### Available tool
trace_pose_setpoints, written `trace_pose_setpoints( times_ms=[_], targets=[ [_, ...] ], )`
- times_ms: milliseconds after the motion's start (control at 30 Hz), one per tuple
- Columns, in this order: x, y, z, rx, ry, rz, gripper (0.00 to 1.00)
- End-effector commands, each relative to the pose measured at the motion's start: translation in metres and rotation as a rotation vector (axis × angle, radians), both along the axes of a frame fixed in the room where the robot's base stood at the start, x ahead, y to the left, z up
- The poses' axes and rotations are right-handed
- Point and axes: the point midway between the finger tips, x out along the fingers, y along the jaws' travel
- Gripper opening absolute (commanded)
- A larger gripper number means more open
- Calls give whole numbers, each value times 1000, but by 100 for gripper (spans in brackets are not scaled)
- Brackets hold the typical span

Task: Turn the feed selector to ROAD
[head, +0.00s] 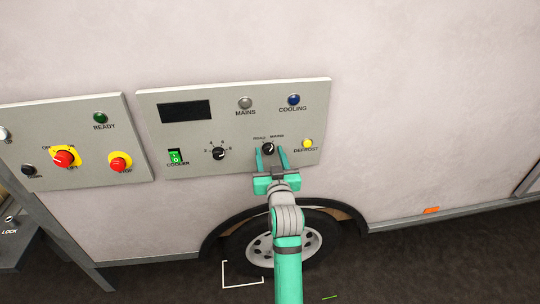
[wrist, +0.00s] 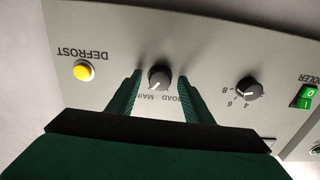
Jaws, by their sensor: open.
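The feed selector is a small round black knob (head: 268,148) on the right-hand grey panel, below the ROAD and MAINS labels. In the wrist view the knob (wrist: 159,77) appears upside down, and its white mark points down and left, toward the MAINS side. My gripper (head: 270,156) is open at the panel, with one green finger on each side of the knob. In the wrist view the fingers (wrist: 158,88) show gaps to the knob on both sides. Their exact depth against the panel is hard to tell.
A yellow DEFROST button (head: 307,143) sits close right of my gripper. A numbered dial (head: 219,153) and green COOLER switch (head: 175,156) are to the left. MAINS (head: 245,103) and COOLING (head: 294,100) lamps are above. Another panel (head: 90,178) has red knobs. A wheel (head: 262,250) is below.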

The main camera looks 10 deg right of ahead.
Motion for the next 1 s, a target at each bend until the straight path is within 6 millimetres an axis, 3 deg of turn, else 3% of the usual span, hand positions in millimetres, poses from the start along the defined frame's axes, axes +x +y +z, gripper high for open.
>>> trace_pose_setpoints(
  times_ms=[233,400,733,1000],
  targets=[
    [0,0,0,0,0,0,44],
    [0,0,0,0,0,0,5],
    [0,0,0,-32,1,0,5],
    [0,0,-1,-185,1,0,5]
  ],
)
